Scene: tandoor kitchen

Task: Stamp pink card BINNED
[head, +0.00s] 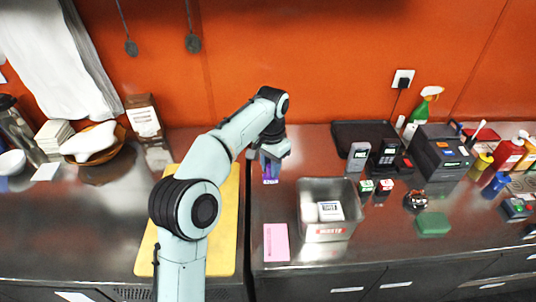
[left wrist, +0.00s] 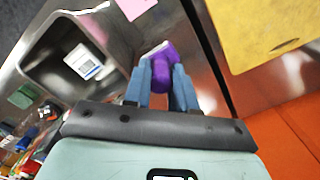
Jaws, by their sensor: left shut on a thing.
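The pink card (head: 277,242) lies flat on the steel counter near its front edge, left of the metal bin. Its corner also shows at the top of the left wrist view (left wrist: 134,7). My left gripper (head: 271,160) is shut on a purple stamp (head: 270,175) behind the card, over the counter. In the left wrist view the purple stamp (left wrist: 162,68) sits between the two blue fingers. Any wording on the stamp cannot be read. My right gripper is not in view.
A metal bin (head: 314,187) with a red label holds a white labelled item (head: 330,211). A green stamp (head: 366,187) and a red stamp (head: 385,186) stand right of it. A yellow board (head: 222,250) lies left of the card. A green sponge (head: 432,224) lies farther right.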

